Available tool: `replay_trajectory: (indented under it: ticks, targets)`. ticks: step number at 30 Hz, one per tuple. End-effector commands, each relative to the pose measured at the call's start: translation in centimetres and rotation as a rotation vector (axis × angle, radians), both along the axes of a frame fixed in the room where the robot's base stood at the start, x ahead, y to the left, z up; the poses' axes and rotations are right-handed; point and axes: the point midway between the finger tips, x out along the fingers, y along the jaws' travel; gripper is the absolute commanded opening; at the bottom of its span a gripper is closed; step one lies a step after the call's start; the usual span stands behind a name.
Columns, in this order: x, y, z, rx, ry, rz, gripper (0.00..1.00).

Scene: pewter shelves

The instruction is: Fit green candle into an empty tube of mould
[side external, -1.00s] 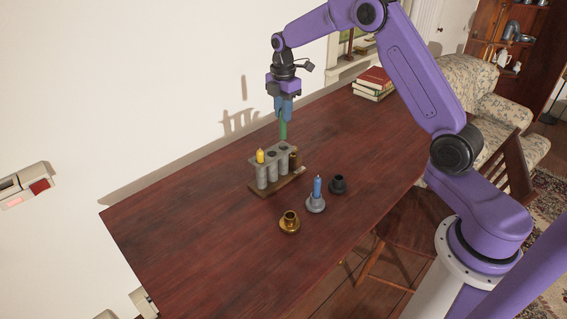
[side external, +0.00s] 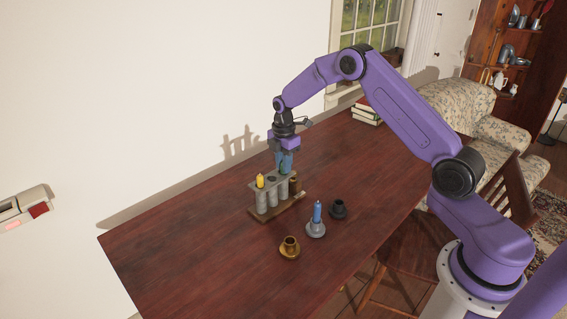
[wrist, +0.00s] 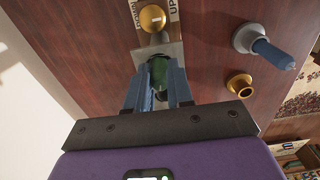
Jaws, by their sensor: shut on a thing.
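The grey mould (side external: 261,203), a row of upright tubes on a wooden base, stands on the table. A yellow candle (side external: 260,180) stands in its left end tube and also shows in the wrist view (wrist: 152,17). My gripper (side external: 284,172) is upright, directly over the right part of the mould, with its fingertips close to the mould's top. It is shut on the green candle (wrist: 158,72), which shows between the fingers in the wrist view. The candle's lower part is hidden and appears to be down in a tube. The tube mouth under the fingers is covered.
A blue candle (side external: 317,211) stands in a grey holder (side external: 316,231) in front of the mould. A brass holder (side external: 290,247) and a dark holder (side external: 338,209) stand nearby. Books (side external: 367,112) lie at the table's far end. The table's left part is clear.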

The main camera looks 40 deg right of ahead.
Motion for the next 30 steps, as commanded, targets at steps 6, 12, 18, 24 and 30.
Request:
replay_trajectory:
  ticks: [6, 12, 18, 24, 30]
  targets:
    - [0.0, 0.0, 0.0, 0.000, -0.001, 0.001, 0.00]
    - [0.0, 0.0, -0.2, 0.000, -0.001, 0.001, 0.47]
    - [0.0, 0.0, -0.2, 0.000, -0.001, 0.001, 0.47]
    - [0.1, 0.0, 0.7, 0.000, -0.004, 0.001, 0.47]
    - [0.1, 0.1, 4.1, 0.000, -0.006, 0.001, 0.47]
